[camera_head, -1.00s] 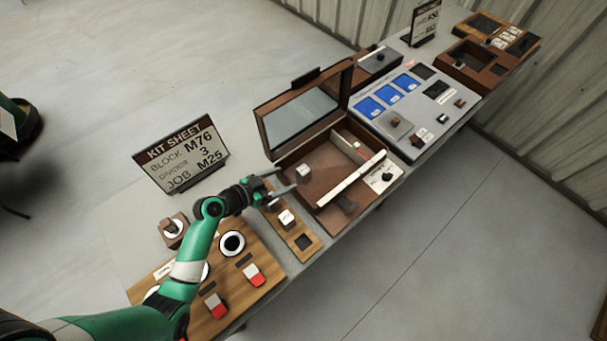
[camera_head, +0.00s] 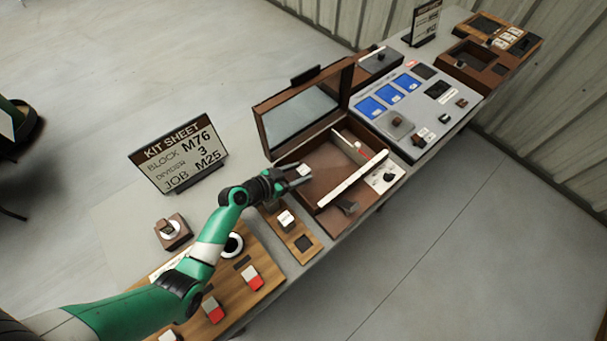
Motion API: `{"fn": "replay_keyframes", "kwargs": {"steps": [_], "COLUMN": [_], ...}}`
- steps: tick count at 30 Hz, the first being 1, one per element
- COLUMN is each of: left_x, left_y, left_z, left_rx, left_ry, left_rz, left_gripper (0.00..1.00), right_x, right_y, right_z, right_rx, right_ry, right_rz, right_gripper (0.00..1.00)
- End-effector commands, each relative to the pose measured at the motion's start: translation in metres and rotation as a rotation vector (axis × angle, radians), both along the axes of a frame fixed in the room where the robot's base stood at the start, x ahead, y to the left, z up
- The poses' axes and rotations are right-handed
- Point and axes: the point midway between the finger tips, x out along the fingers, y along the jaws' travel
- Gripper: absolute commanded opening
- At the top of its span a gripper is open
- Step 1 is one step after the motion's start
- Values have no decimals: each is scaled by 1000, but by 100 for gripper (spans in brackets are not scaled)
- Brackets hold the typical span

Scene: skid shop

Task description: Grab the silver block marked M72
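A small silver-white block (camera_head: 304,170) is in the left part of the open brown case (camera_head: 328,222); its marking is too small to read. Another silver-white block (camera_head: 286,219) sits on the narrow wooden board in front of the case, its marking also unreadable. My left gripper (camera_head: 301,177) reaches over the case's left edge. Its fingers look apart, with the tips close to the block in the case. I cannot tell whether they touch it. I cannot tell which block is M72. My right gripper is not in view.
The case's raised lid (camera_head: 305,112) stands behind the gripper. A white divider bar (camera_head: 352,180) crosses the case. A kit sheet sign (camera_head: 180,155) reads block M76, divider 3, job M25. A panel with blue squares (camera_head: 388,93) stands to the right.

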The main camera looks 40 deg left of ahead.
Motion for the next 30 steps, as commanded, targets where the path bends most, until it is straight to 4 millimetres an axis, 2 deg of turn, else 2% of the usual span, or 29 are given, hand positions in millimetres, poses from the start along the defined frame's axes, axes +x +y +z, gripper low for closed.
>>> {"fn": "replay_keyframes", "kwargs": {"steps": [1,9,23,26,30], "left_x": [0,0,0,0,0], "left_y": [0,0,0,0,0], "left_z": [0,0,4,13,37], "left_rx": [0,0,1,1,3], "left_ry": [0,0,-2,-2,-4], "left_rz": [0,0,0,0,0], "left_gripper": [49,1,0,0,0], "right_x": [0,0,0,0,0], "right_y": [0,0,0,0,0], "right_z": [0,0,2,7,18], "right_rx": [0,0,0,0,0], "right_ry": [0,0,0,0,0], "right_rz": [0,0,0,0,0], "right_gripper": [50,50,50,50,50]}}
